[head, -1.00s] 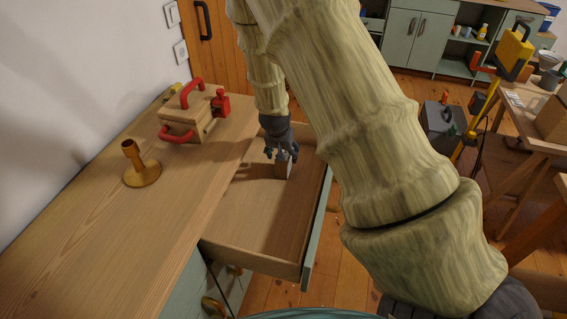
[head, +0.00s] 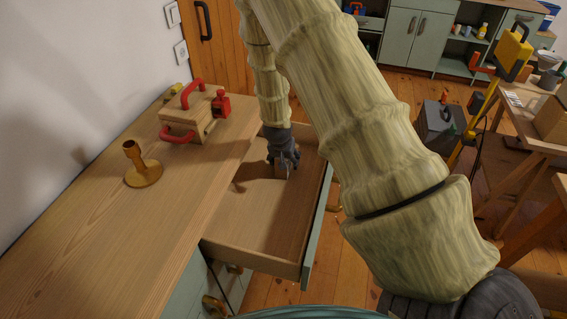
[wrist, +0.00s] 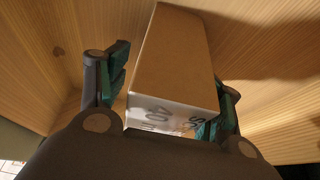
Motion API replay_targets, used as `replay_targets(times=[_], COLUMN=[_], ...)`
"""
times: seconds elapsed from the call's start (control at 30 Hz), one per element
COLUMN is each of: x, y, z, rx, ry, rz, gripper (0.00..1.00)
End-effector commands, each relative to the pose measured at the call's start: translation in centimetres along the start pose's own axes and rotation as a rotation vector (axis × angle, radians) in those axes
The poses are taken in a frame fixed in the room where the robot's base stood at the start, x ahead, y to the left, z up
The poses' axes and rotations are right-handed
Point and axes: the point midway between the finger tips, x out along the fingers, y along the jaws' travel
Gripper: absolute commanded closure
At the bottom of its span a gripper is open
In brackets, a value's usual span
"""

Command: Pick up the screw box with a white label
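The screw box (wrist: 178,62) is a brown cardboard box with a white, printed label on the end facing my gripper in the wrist view. It stands in the open drawer (head: 250,215). In the head view it is small and mostly hidden by my fingers. My gripper (head: 284,167) is lowered into the drawer with its fingers on either side of the box. In the wrist view the fingers are apart, with a gap between the left finger and the box. The right finger is close to the box; whether it touches is unclear.
The drawer walls surround my gripper, with bare drawer floor in front. On the worktop (head: 90,240) to the left are a wooden toolbox with red handles (head: 190,118) and a brass-coloured candlestick-like stand (head: 143,168). A grey case (head: 438,125) stands right of the drawer.

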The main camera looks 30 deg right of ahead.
Motion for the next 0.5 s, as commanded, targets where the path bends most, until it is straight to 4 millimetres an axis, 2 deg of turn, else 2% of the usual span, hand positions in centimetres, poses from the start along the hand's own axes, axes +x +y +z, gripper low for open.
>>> replay_targets(times=[0.03, 0.27, 0.3, 0.5], x=[-0.01, -0.02, -0.02, -0.05], y=[0.00, 0.00, 0.00, -0.01], z=[0.00, 0.01, 0.01, -0.02], rx=[0.000, 0.000, 0.000, 0.000], ry=[0.000, 0.000, 0.000, 0.000], rz=[0.000, 0.000, 0.000, 0.000], gripper=[0.45, 0.87, 0.89, 0.89])
